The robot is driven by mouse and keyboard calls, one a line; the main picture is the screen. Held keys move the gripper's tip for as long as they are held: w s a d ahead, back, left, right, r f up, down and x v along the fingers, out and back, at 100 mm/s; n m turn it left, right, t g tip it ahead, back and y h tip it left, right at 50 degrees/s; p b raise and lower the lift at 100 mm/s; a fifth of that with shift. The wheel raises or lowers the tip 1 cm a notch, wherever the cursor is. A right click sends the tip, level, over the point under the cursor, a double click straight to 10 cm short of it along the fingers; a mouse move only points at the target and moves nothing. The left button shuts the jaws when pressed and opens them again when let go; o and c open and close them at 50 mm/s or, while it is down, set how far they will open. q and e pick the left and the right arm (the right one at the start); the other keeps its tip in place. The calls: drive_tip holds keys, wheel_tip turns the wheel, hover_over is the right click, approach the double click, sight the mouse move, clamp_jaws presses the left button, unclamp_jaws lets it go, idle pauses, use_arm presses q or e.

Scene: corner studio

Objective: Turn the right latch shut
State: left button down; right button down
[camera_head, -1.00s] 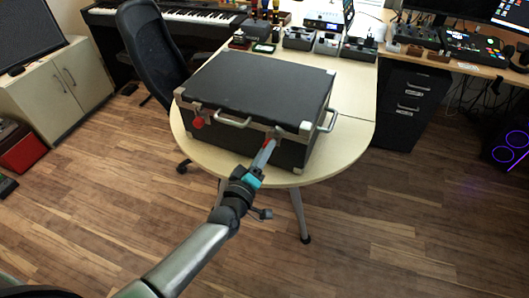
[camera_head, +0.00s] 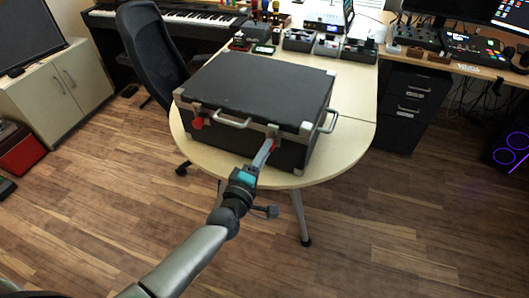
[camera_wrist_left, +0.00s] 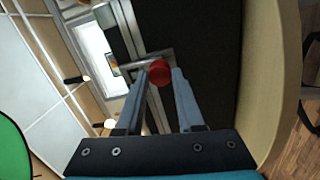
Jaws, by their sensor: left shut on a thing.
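A black case (camera_head: 258,88) with metal corners stands on the table, its lid down. The right latch (camera_head: 271,147) is on its front face, with a bit of red showing by my fingertips. The left latch (camera_head: 198,122), also red, is at the front left. My left gripper (camera_head: 264,152) reaches the right latch from the front. In the left wrist view the red knob of the right latch (camera_wrist_left: 160,71) sits between the fingertips of my left gripper (camera_wrist_left: 161,78), which is shut on it. The fingers partly hide the latch in the head view. My right gripper is not in view.
The light wooden table (camera_head: 345,158) has a bare rim around the case. A front handle (camera_head: 231,123) lies between the latches, and a side handle (camera_head: 329,121) sticks out on the right. An office chair (camera_head: 153,55) stands close at the left.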

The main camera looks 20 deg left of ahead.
use_arm(q)
drive_tip(key=c, duration=0.5)
unclamp_jaws()
drive_tip(key=s, duration=0.5)
drive_tip(key=s+a+p, duration=0.1)
drive_tip(key=s, duration=0.9)
drive_tip(key=shift+s+a+p, duration=0.1)
drive_tip(key=shift+a+p, duration=0.2)
drive_tip(key=shift+a, duration=0.05)
